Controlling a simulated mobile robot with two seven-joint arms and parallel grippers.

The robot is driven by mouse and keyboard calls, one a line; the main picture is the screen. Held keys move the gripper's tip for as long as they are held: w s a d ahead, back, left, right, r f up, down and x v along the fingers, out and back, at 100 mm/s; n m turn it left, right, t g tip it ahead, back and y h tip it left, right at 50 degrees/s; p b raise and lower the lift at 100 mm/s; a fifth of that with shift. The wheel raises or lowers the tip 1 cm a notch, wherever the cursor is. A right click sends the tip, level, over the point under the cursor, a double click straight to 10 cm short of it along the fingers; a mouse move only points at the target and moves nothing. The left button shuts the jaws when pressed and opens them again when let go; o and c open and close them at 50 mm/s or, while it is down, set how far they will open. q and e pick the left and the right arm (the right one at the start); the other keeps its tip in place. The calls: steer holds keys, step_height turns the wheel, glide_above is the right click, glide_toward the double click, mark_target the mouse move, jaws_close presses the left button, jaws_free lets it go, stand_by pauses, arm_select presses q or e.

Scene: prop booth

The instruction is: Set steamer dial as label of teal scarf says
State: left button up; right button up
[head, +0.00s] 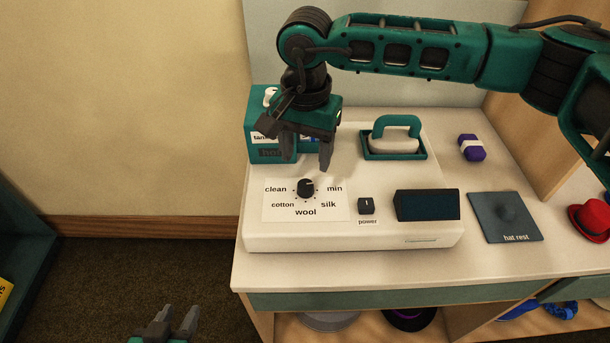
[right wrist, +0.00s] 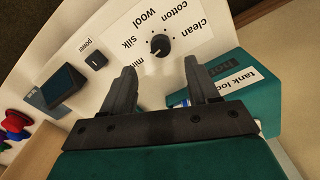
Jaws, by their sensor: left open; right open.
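The steamer dial (head: 306,187) is a black knob on a white panel, ringed by the words clean, cotton, wool, silk and min. It also shows in the right wrist view (right wrist: 160,45); its pointer mark is too small to read surely. My right gripper (head: 307,160) points down just behind the dial, open and empty, with its fingers apart (right wrist: 157,72). It does not appear to touch the dial. My left gripper (head: 173,322) is open and empty, low at the picture's bottom left, off the counter. I cannot make out a teal scarf or its label.
The white steamer base (head: 345,238) carries a power switch (head: 366,205), a dark display (head: 427,205) and a teal-handled steamer head (head: 397,128). A teal tank (head: 257,128) stands behind. A purple banded bundle (head: 471,148), hat rest (head: 504,217) and red hat (head: 591,220) are right.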

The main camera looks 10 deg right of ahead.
mark_target(306, 184)
step_height(306, 184, down, 7)
steer(key=shift+f, duration=0.25)
arm_select(q)
steer(key=shift+w+r, duration=0.3)
steer(key=shift+r, duration=0.1)
arm_select(e)
steer(key=shift+f, duration=0.1)
steer(key=shift+c, duration=0.2)
steer(key=c, duration=1)
arm_select(q)
steer(key=shift+s+f, duration=0.1)
steer(key=shift+s, duration=0.05)
steer(key=shift+f, duration=0.15)
